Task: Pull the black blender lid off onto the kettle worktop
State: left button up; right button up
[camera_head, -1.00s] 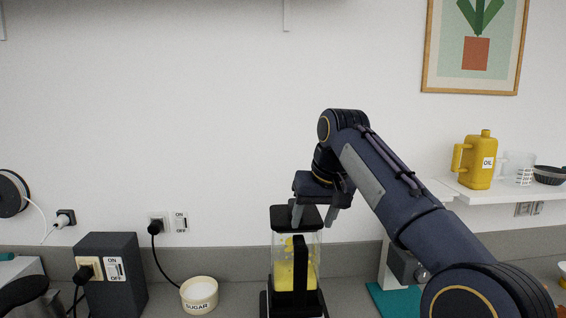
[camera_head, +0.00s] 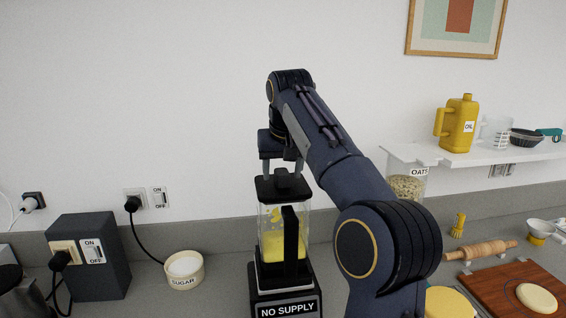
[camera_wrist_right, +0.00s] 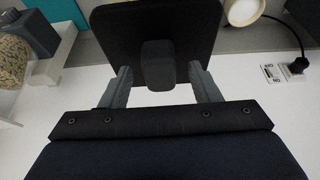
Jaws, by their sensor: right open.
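The black blender lid (camera_head: 265,188) is a square plate with a knob on top. It sits on the clear blender jar (camera_head: 272,215), which holds yellow contents. My right gripper (camera_head: 281,168) is above the lid, pointing down, with its fingers apart. In the wrist view the lid (camera_wrist_right: 115,35) fills the upper middle, and the knob (camera_wrist_right: 157,65) lies between the open fingers of my right gripper (camera_wrist_right: 161,85), with a gap on both sides. The grey worktop (camera_head: 215,295) runs around the blender. A dark, kettle-like object (camera_head: 28,300) is cut off at the lower left. My left gripper is not seen.
A sugar bowl (camera_head: 184,270) and a dark socket box (camera_head: 90,255) with cables stand left of the blender. To the right are an oats jar (camera_head: 406,187), a rolling pin (camera_head: 480,249) and a wooden board (camera_head: 490,288). A shelf (camera_head: 440,158) holds a yellow oil jug (camera_head: 460,125).

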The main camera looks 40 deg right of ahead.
aim_at(283, 173)
jog(key=shift+f, duration=0.1)
jog(key=c, duration=1.2)
jog(key=shift+r+p, duration=1.4)
jog(key=shift+p, duration=0.1)
jog(key=shift+r+p, duration=0.7)
jog(key=shift+r, duration=1.25)
